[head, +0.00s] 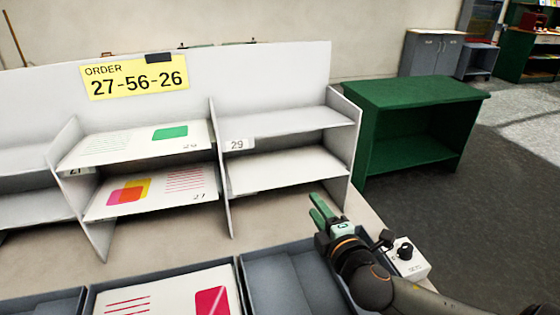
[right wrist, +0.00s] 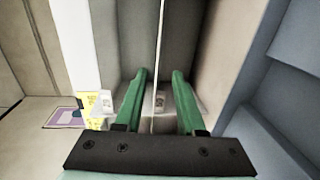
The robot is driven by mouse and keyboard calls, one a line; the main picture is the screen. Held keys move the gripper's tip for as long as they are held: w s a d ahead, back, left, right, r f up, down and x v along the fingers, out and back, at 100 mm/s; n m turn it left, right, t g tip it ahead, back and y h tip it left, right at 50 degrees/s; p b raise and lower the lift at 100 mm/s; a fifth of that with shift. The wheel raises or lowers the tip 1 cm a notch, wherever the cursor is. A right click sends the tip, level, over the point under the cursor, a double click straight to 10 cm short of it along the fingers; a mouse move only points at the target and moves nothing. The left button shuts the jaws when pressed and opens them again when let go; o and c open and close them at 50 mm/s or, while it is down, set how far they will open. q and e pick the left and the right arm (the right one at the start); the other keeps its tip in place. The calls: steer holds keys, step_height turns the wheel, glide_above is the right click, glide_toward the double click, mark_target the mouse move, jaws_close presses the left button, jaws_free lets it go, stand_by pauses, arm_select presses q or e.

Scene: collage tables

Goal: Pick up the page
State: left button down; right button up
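A white page with red lines and a red block (head: 165,297) lies in a grey-blue tray at the bottom of the head view, partly cut off by the frame. Two more pages lie on the rack's left bay: one with a green block (head: 125,142) on the upper shelf and one with pink and orange squares (head: 165,192) on the lower. My right gripper (head: 319,207) is open and empty, above the trays in front of the rack's right end. Its green fingers (right wrist: 160,85) are apart in the right wrist view, with a thin pale edge showing between them. My left gripper is out of view.
The rack's right bay (head: 285,172), tagged 29, has bare shelves. The tray (head: 283,285) right of the page looks empty. A white box with a black knob (head: 408,262) stands beside my right arm. A yellow order sign (head: 134,78) reads 27-56-26. A green cabinet (head: 415,92) stands right.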

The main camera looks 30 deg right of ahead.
mark_target(299, 182)
steer(key=x, duration=1.1)
steer(key=shift+w, duration=0.25)
steer(key=shift+c, duration=0.3)
jaws_close()
